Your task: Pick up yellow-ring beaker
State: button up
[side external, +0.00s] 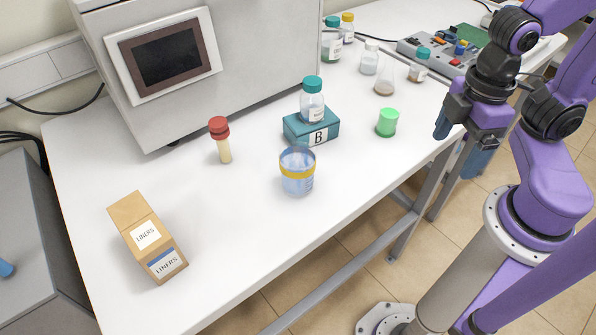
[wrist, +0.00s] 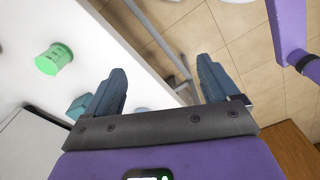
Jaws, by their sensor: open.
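The yellow-ring beaker (side external: 298,176) is a clear beaker with bluish contents and a yellow band. It stands upright on the white bench near the front edge, in front of the teal box marked B. My gripper (side external: 463,133) is open and empty, off to the right of the beaker beyond the bench's front edge. In the wrist view my gripper's two fingers (wrist: 160,70) are apart, over the bench edge and floor. A bluish patch partly hidden behind the gripper body there cannot be identified.
The teal box (side external: 311,131) carries a teal-capped bottle (side external: 312,104). A green cup (side external: 387,122) stands right of it, also in the wrist view (wrist: 54,58). A red-capped tube (side external: 221,142) and liners box (side external: 148,238) stand left. Bench right of the beaker is clear.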

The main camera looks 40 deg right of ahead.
jog(key=shift+o, duration=1.1)
jog(key=t+y, duration=0.5)
jog(key=y, duration=0.3)
send_near(281, 167)
jog(key=d+f, duration=0.1)
jog(key=f, duration=0.1)
jog(key=s+d+f, duration=0.1)
jog(key=f, duration=0.1)
jog(key=shift+d, duration=0.35)
jog(key=shift+w+a+t+y, duration=0.3)
jog(key=shift+w+y, duration=0.1)
jog(key=shift+y, duration=0.6)
jog(key=shift+t+y, duration=0.3)
jog(key=shift+y, duration=0.5)
jog(key=shift+r+x, duration=0.2)
jog(key=shift+x, duration=1.7)
jog(key=shift+r+x, duration=0.2)
jog(key=shift+x, duration=1.7)
jog(key=shift+w+a, duration=0.1)
jog(key=shift+w, duration=0.05)
jog(key=shift+c, duration=0.3)
